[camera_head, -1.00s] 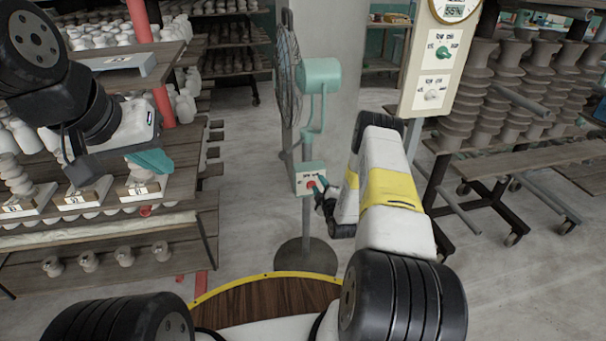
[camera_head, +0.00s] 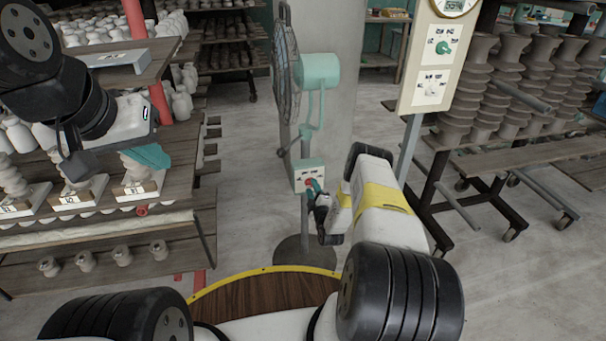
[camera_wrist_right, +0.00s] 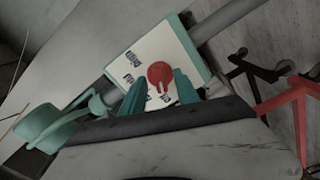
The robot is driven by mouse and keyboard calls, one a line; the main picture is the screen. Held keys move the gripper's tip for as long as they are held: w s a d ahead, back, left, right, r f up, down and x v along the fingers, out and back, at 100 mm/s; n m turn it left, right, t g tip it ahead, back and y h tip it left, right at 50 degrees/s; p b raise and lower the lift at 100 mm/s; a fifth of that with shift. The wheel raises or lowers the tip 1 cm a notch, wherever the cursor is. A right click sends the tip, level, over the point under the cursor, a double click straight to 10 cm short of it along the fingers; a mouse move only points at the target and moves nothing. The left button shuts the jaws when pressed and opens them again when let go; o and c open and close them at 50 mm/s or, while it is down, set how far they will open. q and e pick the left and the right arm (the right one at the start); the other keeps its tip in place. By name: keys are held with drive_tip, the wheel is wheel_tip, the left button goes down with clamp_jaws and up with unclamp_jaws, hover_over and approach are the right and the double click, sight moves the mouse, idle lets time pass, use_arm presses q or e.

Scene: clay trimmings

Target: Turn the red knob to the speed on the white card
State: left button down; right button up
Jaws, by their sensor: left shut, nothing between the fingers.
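The red knob (camera_head: 309,182) sits on the white face of a teal-edged control box (camera_head: 298,174) on the fan's pole. In the right wrist view the knob (camera_wrist_right: 160,74) is round with a narrow lobe toward the fingers; the labels around it are too blurred to read surely. My right gripper (camera_wrist_right: 161,80) is open, its teal fingers on either side of the knob; contact cannot be told. It also shows at the box in the head view (camera_head: 317,187). My left gripper (camera_head: 150,156) is shut and empty by the left shelf. Which white card is meant is unclear.
Small white cards (camera_head: 75,198) stand before clay pieces on the left shelf. Racks of stacked clay (camera_head: 475,90) fill the right.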

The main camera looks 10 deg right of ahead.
clamp_jaws()
drive_tip(key=shift+m, duration=0.5)
drive_tip(key=m, duration=0.3)
drive_tip(key=shift+m, duration=0.4)
drive_tip(key=m, duration=0.4)
drive_tip(key=shift+m, duration=0.3)
drive_tip(key=m, duration=0.4)
drive_tip(key=shift+m, duration=2.2)
